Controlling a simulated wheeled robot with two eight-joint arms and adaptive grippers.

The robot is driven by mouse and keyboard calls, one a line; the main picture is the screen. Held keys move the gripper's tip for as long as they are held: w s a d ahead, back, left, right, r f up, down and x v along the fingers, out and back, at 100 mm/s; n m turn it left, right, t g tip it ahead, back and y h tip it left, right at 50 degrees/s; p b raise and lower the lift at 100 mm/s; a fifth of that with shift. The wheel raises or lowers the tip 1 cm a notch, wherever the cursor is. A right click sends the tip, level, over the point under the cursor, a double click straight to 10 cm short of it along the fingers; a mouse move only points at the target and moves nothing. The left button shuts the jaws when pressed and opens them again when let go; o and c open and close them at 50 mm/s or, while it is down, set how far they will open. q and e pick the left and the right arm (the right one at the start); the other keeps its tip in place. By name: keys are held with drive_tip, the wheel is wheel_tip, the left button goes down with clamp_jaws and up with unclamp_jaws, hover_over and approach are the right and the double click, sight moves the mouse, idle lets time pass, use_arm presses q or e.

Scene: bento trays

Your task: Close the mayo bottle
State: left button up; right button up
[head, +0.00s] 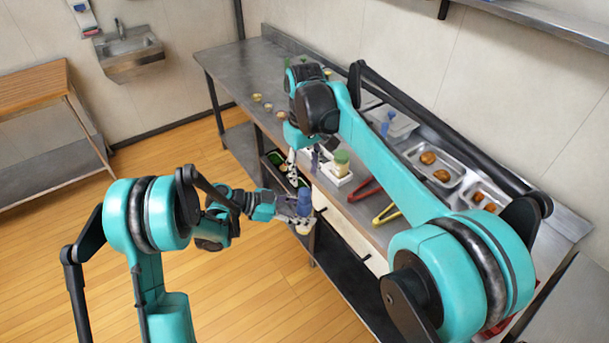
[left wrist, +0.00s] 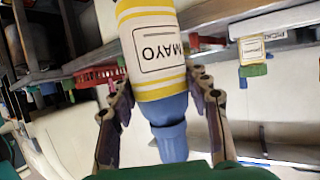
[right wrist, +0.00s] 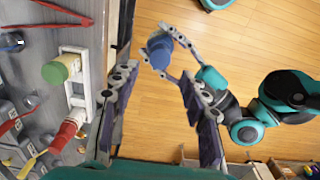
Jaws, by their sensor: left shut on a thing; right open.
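The mayo bottle (left wrist: 158,50) is white and yellow with a MAYO label and a blue top. My left gripper (left wrist: 160,88) is shut around it. In the head view my left gripper (head: 298,212) holds the bottle, blue top (head: 304,200) up, just off the counter's front edge. My right gripper (right wrist: 158,78) is open and empty, above the bottle. In the right wrist view the blue top (right wrist: 158,48) shows beyond and between its fingertips, apart from them. I cannot tell whether a separate cap sits on the blue top.
A white caddy (right wrist: 88,92) on the counter holds a green-topped bottle (right wrist: 55,72) and a red-topped one (right wrist: 68,132). Red tongs (head: 365,190) and yellow tongs (head: 387,215) lie on the counter. Metal trays (head: 459,173) with food stand at the right. Open floor lies in front.

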sight(304, 191)
drive_tip(key=shift+f, duration=0.1)
drive_tip(key=shift+f, duration=3.95)
drive_tip(key=shift+c, duration=0.3)
clamp_jaws()
drive_tip(key=shift+o, duration=1)
unclamp_jaws()
drive_tip(key=shift+r, duration=0.1)
